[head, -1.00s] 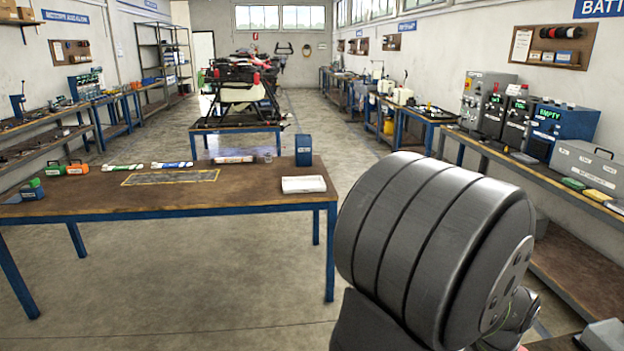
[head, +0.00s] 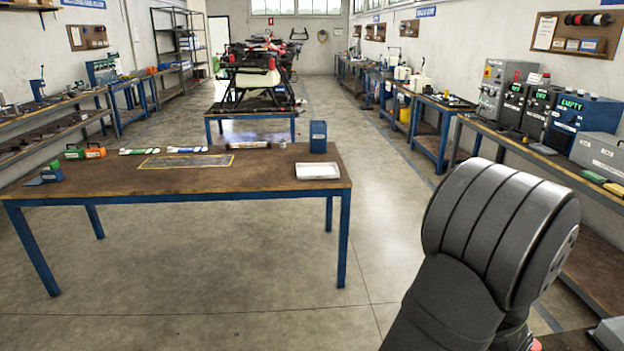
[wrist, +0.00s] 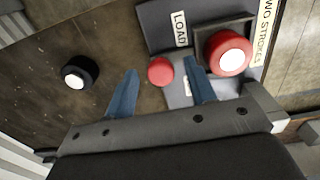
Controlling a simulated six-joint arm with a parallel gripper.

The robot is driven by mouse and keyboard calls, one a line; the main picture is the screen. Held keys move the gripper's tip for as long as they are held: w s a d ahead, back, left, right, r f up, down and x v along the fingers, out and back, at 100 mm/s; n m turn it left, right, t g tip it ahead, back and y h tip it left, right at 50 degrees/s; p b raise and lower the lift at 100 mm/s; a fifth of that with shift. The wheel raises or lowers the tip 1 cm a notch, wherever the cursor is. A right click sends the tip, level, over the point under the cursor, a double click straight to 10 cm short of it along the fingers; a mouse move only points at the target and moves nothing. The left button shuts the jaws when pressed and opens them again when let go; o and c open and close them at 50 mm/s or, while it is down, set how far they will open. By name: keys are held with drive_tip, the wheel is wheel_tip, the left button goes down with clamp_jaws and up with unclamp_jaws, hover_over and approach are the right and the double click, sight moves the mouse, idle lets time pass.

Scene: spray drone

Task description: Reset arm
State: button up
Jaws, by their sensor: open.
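My arm fills the lower right of the head view; its gripper does not show there. In the wrist view my gripper (wrist: 160,66) is open, with two blue fingers apart and nothing visibly held. A small red knob (wrist: 160,71) shows between the fingertips; I cannot tell its distance from them. A black round piece with a white centre (wrist: 80,74) lies left of the left finger.
In the head view a blue-legged worktable (head: 250,184) carries a white tray (head: 318,171), a blue box (head: 318,137) and small items. The drone (head: 255,70) stands behind it. A bench with grey and blue units (head: 575,120) runs along the right. Open floor lies in front.

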drive_tip(key=shift+r, duration=0.1)
wheel_tip(320, 180, up, 17)
wheel_tip(320, 180, down, 17)
drive_tip(key=shift+a+f, duration=0.1)
drive_tip(key=shift+f, duration=0.05)
drive_tip(key=d, duration=1.8)
drive_tip(key=shift+d+r, duration=0.25)
drive_tip(key=shift+d, duration=0.15)
wheel_tip(320, 180, up, 15)
drive_tip(key=shift+a, duration=0.15)
idle(0.5)
